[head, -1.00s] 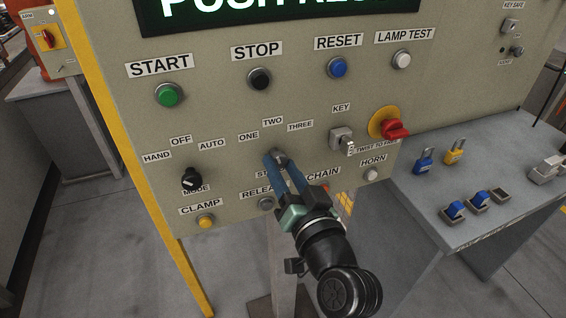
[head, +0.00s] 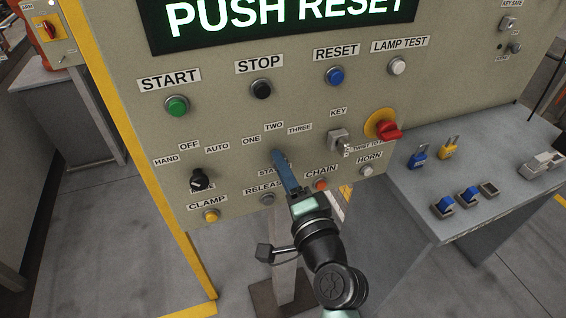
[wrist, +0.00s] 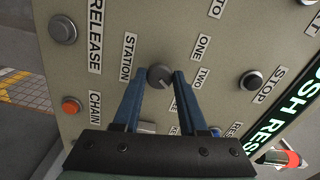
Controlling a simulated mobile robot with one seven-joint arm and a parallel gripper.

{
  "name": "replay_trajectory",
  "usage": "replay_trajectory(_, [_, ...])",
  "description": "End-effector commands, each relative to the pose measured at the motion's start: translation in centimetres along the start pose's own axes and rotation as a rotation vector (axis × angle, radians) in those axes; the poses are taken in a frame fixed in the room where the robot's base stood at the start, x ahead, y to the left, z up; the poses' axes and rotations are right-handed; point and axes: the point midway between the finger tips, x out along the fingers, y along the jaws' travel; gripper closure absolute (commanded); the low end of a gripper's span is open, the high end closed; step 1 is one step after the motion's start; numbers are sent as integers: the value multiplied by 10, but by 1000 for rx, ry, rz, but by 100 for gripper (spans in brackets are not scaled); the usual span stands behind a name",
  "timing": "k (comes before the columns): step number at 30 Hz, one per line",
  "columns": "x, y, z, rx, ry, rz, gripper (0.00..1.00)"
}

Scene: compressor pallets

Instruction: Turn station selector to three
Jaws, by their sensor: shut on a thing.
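The station selector is a dark round knob (wrist: 160,76), seen between my fingertips in the wrist view. In the head view it is mostly hidden behind my fingers. My gripper (head: 278,155) has its blue fingers on either side of the knob and is shut on it; it also shows in the wrist view (wrist: 161,77). The ONE label (head: 251,140), TWO label (head: 273,126) and THREE label (head: 299,130) sit above the knob on the grey panel (head: 230,120). I cannot tell which label the knob points at.
The mode knob (head: 198,180) is to the left, the key switch (head: 339,141) and red emergency stop (head: 388,130) to the right. Release (head: 268,199) and chain (head: 320,184) buttons are close below. A lit screen (head: 290,20) reads PUSH RESET. A grey table (head: 420,190) holds padlocks.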

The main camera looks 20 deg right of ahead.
Motion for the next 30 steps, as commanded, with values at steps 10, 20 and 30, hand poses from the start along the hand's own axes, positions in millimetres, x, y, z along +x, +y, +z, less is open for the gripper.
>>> replay_trajectory(10, [0, 0, 0, 150, 0, 3, 100])
replay_trajectory(20, [0, 1, 0, 181, 0, 2, 100])
replay_trajectory(30, [0, 1, 0, 179, 0, 2, 42])
